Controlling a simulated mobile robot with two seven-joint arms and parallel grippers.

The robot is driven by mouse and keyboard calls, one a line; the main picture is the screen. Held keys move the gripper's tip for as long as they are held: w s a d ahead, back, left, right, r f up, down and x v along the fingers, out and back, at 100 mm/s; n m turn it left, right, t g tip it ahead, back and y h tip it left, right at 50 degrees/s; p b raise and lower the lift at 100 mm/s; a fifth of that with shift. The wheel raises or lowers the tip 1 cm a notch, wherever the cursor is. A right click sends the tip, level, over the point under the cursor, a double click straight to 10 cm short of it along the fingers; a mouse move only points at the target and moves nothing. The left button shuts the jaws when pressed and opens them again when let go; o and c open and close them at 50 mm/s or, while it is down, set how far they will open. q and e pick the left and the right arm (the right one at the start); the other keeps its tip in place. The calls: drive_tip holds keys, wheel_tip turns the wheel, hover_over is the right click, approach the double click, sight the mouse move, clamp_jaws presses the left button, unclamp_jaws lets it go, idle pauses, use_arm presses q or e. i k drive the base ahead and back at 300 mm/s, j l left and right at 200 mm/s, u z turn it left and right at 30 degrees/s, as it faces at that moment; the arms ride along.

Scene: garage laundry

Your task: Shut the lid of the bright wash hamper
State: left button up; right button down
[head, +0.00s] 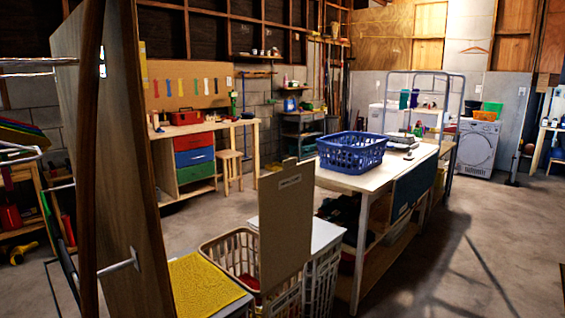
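A cream slatted hamper (228,245) stands low in the middle foreground of the head view. Its top is open, and something red lies inside. A flat tan lid (287,225) stands upright at its right side, with a small label (290,182) near its top edge that is too small to read. Which hamper the lid is hinged to is hard to tell. A white hamper (322,275) with a flat pale top is just right of and behind the lid, partly hidden by it. Neither of my grippers is in view.
A wooden door or panel (115,150) with a metal handle stands close at left. A yellow textured top (205,285) is left of the hamper. A table (385,170) with a blue basket (352,152) stands behind right. The floor at right (480,250) is clear.

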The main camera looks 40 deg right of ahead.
sight(285, 196)
drive_tip(key=l+u, duration=0.25)
drive_tip(key=l, duration=0.55)
drive_tip(key=l+z, duration=0.1)
drive_tip(key=z, duration=0.25)
drive_tip(key=l+z, duration=0.1)
drive_tip(key=z, duration=0.25)
drive_tip(key=l+z, duration=0.1)
drive_tip(key=z, duration=2.25)
drive_tip(key=i+j+z, duration=0.1)
drive_tip(key=z, duration=1.85)
drive_tip(key=j+z, duration=0.1)
drive_tip(key=z, duration=2.85)
drive_tip(key=k+z, duration=0.1)
drive_tip(key=z, duration=0.9)
